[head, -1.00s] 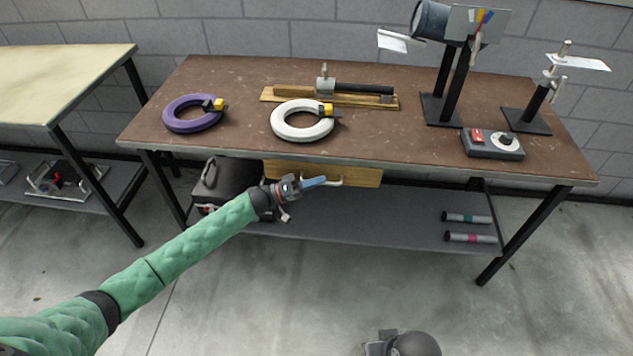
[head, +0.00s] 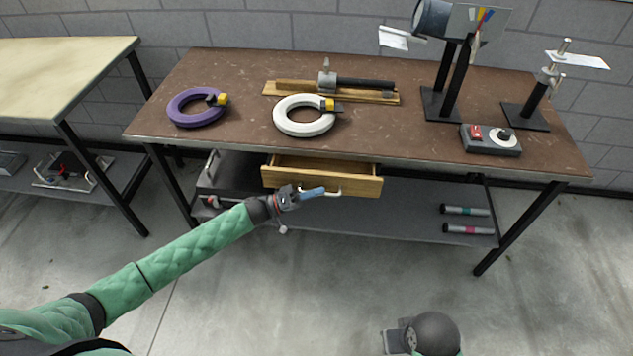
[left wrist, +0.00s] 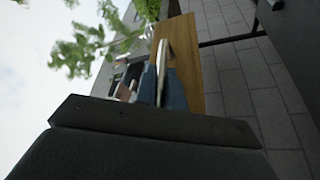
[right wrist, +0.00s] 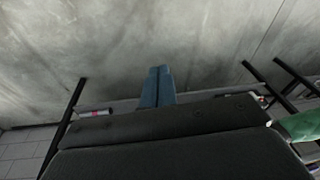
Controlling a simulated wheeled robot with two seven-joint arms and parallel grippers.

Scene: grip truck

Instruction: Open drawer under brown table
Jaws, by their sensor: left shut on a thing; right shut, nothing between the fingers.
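The wooden drawer (head: 285,180) under the brown table (head: 240,138) is part way out, and its empty-looking inside shows from above. Its pale handle (head: 338,191) is on the front. My left gripper (head: 318,193) is at the handle and shut on it. In the left wrist view the handle (left wrist: 161,62) stands between the blue fingers (left wrist: 168,90), with the drawer's front (left wrist: 183,60) beyond. My right gripper (right wrist: 157,87) is shut and empty in the right wrist view, over the floor. In the head view only a part of my right arm shows at the bottom.
A purple ring (head: 195,107), a white ring (head: 303,116), a control box (head: 490,140) and stands are on the table. The grey lower shelf (head: 400,218) holds two cylinders at right. A pale table (head: 60,75) stands at left. The floor in front is clear.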

